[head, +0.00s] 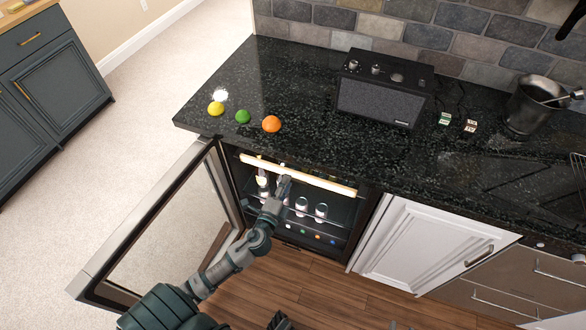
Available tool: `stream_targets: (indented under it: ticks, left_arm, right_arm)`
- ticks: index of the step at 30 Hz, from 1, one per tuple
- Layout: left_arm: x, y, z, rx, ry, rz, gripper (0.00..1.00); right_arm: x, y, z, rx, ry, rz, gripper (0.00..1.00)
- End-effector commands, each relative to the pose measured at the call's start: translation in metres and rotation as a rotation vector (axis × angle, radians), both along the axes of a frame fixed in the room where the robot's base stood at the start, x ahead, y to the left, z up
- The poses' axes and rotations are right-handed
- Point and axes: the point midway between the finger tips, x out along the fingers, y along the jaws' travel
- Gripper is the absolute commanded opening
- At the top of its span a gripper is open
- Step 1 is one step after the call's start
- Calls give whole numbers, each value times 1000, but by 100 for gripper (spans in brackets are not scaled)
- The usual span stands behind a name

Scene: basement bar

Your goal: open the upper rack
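The upper rack (320,183) is a shelf with a pale wooden front strip, inside an under-counter cooler with its glass door (165,230) swung open to the left. My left gripper (285,180) reaches into the cooler opening, its tips at the wooden strip, left of the strip's middle. The gripper is small and dark here, so I cannot tell whether its fingers are open or shut, or whether they touch the strip. The gripper and forearm hide part of the cooler's inside. A dark part at the bottom edge may be my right gripper (280,322); its fingers are unclear.
Cans (321,212) and bottles stand below the strip. On the black counter (310,155) are a lemon (216,109), a lime (243,117), an orange (271,124), a radio (381,100) and a metal bucket (530,105). A white cabinet (425,245) stands right of the cooler.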

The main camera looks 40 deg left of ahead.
Motion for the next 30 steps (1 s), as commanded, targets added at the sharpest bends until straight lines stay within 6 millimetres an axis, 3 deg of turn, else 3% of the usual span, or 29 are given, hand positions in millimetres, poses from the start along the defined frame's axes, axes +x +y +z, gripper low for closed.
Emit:
stream_targets:
  ticks: [3,9,22,26,30]
  left_arm:
    - [26,8,-1,0,-1,1,32]
    - [56,15,-2,1,1,1,32]
    - [67,17,-1,-1,1,1,32]
    - [66,17,-1,-1,1,1,2]
    - [66,18,-1,-1,2,2,0]
  right_arm:
    - [4,4,3,9,-30,1,40]
    - [10,6,9,23,-83,2,40]
    - [14,7,13,29,-107,3,40]
    - [13,7,12,28,-107,2,40]
    - [14,7,12,30,-106,3,40]
